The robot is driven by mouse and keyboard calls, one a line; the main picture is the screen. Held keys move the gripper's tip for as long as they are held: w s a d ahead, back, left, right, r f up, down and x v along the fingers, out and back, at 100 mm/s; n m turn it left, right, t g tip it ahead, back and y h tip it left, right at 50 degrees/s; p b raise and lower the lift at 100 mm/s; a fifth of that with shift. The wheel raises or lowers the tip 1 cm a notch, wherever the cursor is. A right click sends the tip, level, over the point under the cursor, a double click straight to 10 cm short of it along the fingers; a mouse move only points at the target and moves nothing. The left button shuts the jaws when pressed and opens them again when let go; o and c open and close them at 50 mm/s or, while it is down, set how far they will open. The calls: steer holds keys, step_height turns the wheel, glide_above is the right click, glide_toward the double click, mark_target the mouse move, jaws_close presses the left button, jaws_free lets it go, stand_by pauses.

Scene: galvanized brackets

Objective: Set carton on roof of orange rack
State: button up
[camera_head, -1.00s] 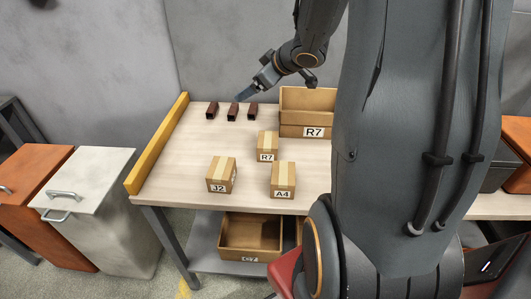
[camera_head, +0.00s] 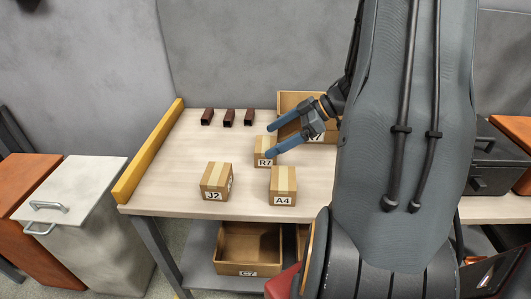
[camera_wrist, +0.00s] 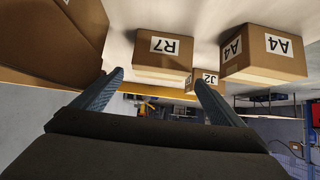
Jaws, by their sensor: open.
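Three taped cartons stand on the pale bench: R7 (camera_head: 265,146), J2 (camera_head: 216,181) and A4 (camera_head: 283,184). In the wrist view, which looks inverted, R7 (camera_wrist: 163,63) lies ahead between the finger directions, A4 (camera_wrist: 262,58) is to the right, and J2 (camera_wrist: 205,80) is partly hidden behind. My gripper (camera_head: 271,141) is open and empty by carton R7, its fingers overlapping that carton in the head view; contact cannot be told. The fingers also show in the wrist view (camera_wrist: 160,83). No orange rack is clearly identifiable; an orange cabinet (camera_head: 38,178) stands at far left.
An open R7 box (camera_head: 295,101) stands behind my gripper. Three dark red-brown tubes (camera_head: 228,117) lie at the bench's back. A yellow rail (camera_head: 148,150) edges its left side. A white cabinet (camera_head: 75,195) stands left; an open box (camera_head: 248,247) sits on the lower shelf.

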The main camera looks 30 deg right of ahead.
mark_target(256, 150)
steer(key=x, duration=0.8)
steer(key=shift+s+d+f, duration=0.1)
steer(key=shift+d+f, duration=0.05)
steer(key=shift+f, duration=0.1)
steer(key=shift+c, duration=0.2)
steer(key=shift+r, duration=0.1)
steer(key=c, duration=1.3)
